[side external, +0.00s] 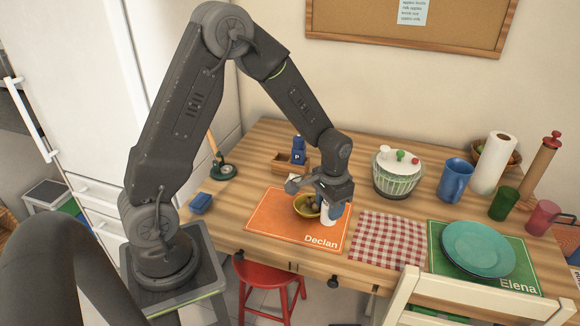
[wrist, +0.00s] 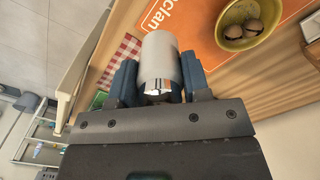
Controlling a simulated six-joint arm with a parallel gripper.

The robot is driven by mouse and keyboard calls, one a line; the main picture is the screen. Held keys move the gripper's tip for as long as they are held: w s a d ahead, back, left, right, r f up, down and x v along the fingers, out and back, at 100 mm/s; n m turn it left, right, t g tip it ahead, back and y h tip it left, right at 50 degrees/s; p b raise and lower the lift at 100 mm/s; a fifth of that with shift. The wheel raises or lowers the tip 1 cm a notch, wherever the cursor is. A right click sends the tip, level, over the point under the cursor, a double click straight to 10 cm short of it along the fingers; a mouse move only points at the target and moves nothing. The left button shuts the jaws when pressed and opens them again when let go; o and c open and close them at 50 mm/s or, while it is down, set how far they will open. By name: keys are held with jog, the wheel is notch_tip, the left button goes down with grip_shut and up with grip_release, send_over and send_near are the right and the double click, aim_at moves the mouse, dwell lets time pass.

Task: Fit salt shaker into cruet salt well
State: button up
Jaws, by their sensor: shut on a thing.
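My gripper (side external: 334,208) is over the orange placemat and is shut on a white cylindrical shaker (side external: 326,216), likely the salt shaker. In the wrist view the pale, smooth shaker (wrist: 160,58) sits between the two blue fingers of my gripper (wrist: 159,82). Whether its base touches the mat is hard to tell. The wooden cruet (side external: 281,167) stands behind and left of my gripper. A blue shaker marked P (side external: 298,150) stands upright in its right part. The left part of the cruet looks empty.
A yellow bowl (side external: 300,210) with brown round things is close beside my gripper on the orange placemat (side external: 270,222). A lidded green-and-white pot (side external: 395,180) stands right of the cruet. A blue block (side external: 201,203) lies at the table's left. A checked cloth (side external: 388,240) lies to the right.

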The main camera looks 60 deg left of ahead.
jog(key=shift+s+d, duration=0.15)
jog(key=shift+d, duration=0.25)
jog(key=a+r+n, duration=0.3)
jog(key=a+n, duration=1.2)
jog(key=a, duration=1.4)
jog(key=s+a+n, duration=0.6)
jog(key=a+n, duration=0.1)
jog(key=a, duration=0.5)
jog(key=w+d+f, duration=0.1)
jog(key=w+f, duration=0.1)
jog(key=w, duration=0.1)
jog(key=w+d+f, duration=0.1)
jog(key=w, duration=0.3)
jog(key=w+d+f, duration=0.1)
jog(key=w+f, duration=0.1)
jog(key=w, duration=0.1)
jog(key=shift+w+d+f, duration=0.35)
jog(key=shift+d, duration=0.05)
jog(key=shift+w+f, duration=0.1)
jog(key=shift+f, duration=1.95)
jog(key=shift+f, duration=0.15)
